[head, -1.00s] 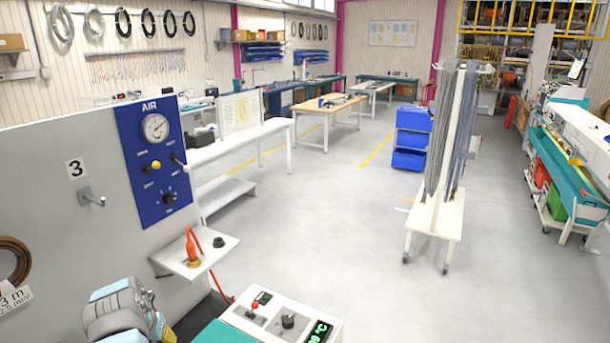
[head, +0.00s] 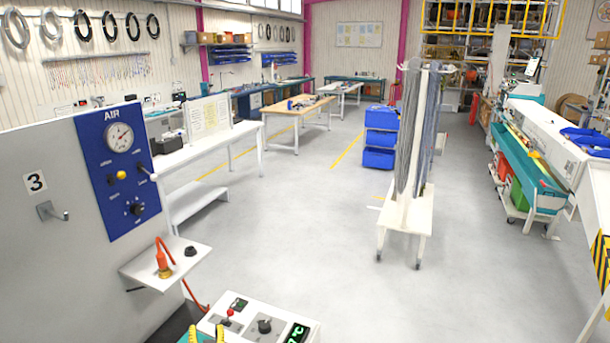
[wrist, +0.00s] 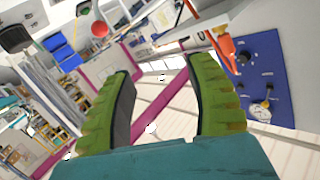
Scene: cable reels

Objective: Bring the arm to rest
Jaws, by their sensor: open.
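My gripper (wrist: 160,105) shows in the wrist view as two yellow-green fingers set well apart, with nothing between them. It is open and empty. In the head view only the yellow fingertips of my gripper (head: 207,336) show at the bottom edge, in front of the white control box (head: 262,322). The rest of the gripper is cut off below the frame.
A grey panel (head: 50,260) with a blue AIR board (head: 122,170) stands at left, with a small shelf (head: 150,272) holding an orange tool (head: 163,262). A white cable rack (head: 405,215) stands on the open floor. A teal-edged bench (head: 535,170) is at right.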

